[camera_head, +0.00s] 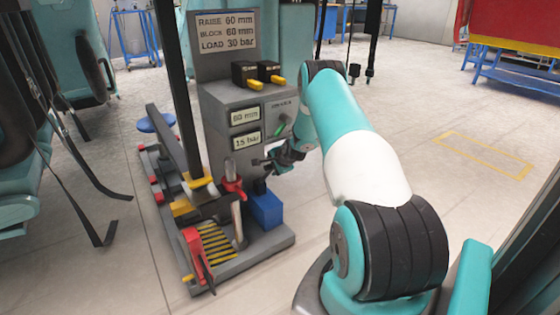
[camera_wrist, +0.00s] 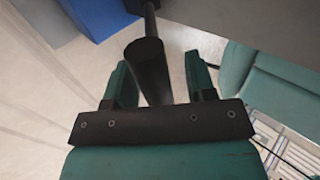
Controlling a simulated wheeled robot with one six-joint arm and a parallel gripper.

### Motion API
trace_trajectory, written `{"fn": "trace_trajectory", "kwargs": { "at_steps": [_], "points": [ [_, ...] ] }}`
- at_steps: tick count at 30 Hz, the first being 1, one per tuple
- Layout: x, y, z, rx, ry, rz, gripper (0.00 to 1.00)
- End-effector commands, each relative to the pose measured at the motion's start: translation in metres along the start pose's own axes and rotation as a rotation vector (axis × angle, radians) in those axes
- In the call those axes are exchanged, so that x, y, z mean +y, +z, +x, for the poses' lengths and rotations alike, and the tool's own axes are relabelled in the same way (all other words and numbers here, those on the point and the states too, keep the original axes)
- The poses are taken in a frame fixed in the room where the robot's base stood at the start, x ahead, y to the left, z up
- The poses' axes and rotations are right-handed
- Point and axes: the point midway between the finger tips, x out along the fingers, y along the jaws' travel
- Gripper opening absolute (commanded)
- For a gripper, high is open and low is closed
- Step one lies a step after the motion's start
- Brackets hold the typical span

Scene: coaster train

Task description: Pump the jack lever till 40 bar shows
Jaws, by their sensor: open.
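The jack lever's black round grip (camera_wrist: 148,70) lies between the parted fingers of my gripper (camera_wrist: 160,66), with visible gaps on both sides. Its thin rod runs up toward the top of the wrist view. In the head view my gripper (camera_head: 274,162) is beside the console, above the blue jack pump (camera_head: 265,208), and partly hides the lever. The lower display (camera_head: 247,140) reads 15 bar. The upper display (camera_head: 245,116) reads 60 mm. The sign (camera_head: 227,33) appears to read raise 60 mm, block 60 mm, load 30 bar.
The grey console (camera_head: 227,95) carries two black boxes with yellow levers (camera_head: 275,79). A red stand (camera_head: 198,258) and yellow-striped plate (camera_head: 216,243) are on the base. Teal seats with hanging straps are at left. The floor at right is open.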

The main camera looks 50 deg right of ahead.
Motion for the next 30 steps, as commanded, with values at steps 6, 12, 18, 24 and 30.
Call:
{"fn": "trace_trajectory", "kwargs": {
  "at_steps": [6, 12, 18, 24, 30],
  "points": [
    [-0.004, -0.001, -0.043, 0.002, 0.0, 0.002, 0.51],
    [-0.004, -0.001, -0.096, 0.002, -0.001, 0.003, 0.51],
    [-0.004, -0.002, -0.14, 0.003, -0.004, 0.003, 0.51],
    [-0.002, -0.001, -0.165, 0.002, -0.004, 0.001, 0.51],
    [-0.001, -0.001, -0.171, 0.001, -0.005, 0.001, 0.51]
  ]
}}
